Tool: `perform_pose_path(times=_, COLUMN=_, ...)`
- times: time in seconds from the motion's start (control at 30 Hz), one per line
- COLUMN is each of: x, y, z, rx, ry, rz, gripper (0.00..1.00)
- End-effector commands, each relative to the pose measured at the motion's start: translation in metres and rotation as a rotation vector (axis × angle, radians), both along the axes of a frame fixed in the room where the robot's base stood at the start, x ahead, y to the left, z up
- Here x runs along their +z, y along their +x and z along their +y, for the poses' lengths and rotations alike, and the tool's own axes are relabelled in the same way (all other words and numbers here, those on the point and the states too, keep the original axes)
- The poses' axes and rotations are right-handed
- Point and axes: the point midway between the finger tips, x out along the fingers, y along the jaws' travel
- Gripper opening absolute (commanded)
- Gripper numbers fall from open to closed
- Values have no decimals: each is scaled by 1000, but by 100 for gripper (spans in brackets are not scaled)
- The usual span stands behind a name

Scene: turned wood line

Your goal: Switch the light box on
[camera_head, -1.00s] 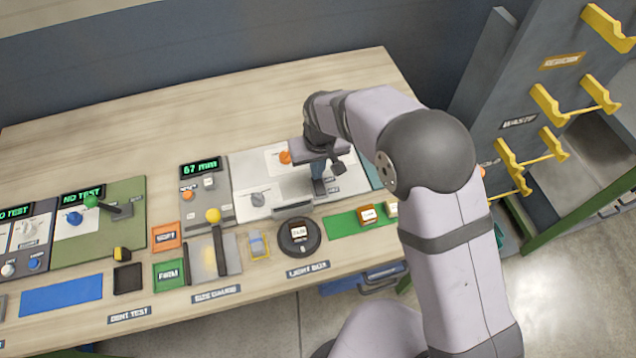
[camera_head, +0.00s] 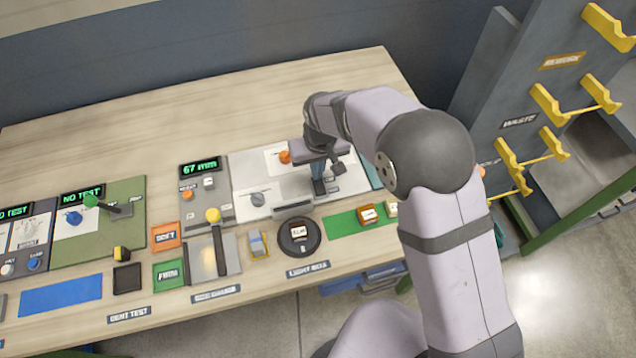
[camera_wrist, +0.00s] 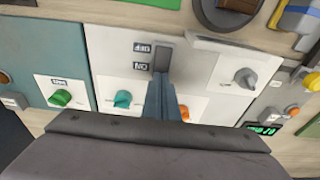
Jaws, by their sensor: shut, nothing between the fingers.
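The light box is a white panel (camera_head: 245,180) at the middle right of the bench in the head view; it also shows in the wrist view (camera_wrist: 112,40). Its dark grey switch (camera_wrist: 163,54) sits beside labels reading OFF and ON. My gripper (camera_head: 319,187) is over the right part of the panel, pointing down. In the wrist view my gripper (camera_wrist: 162,100) is shut and empty, with its fingers at the ON end of the switch. The fingers overlap that end, so I cannot tell whether they touch it or which way the switch is tilted.
An orange knob (camera_head: 285,157) and a grey knob (camera_head: 258,199) stand on the panel. A teal knob (camera_wrist: 122,98) is near the fingers in the wrist view. A round dark stand (camera_head: 284,245) is in front, and a green strip (camera_head: 340,224) lies to its right.

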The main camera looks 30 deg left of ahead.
Motion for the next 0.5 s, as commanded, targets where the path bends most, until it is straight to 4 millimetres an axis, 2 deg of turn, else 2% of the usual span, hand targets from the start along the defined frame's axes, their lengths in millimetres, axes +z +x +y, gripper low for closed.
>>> perform_pose_path(times=0.5, x=-8, y=0, z=0, rx=0, ry=-1, rz=1, gripper=0)
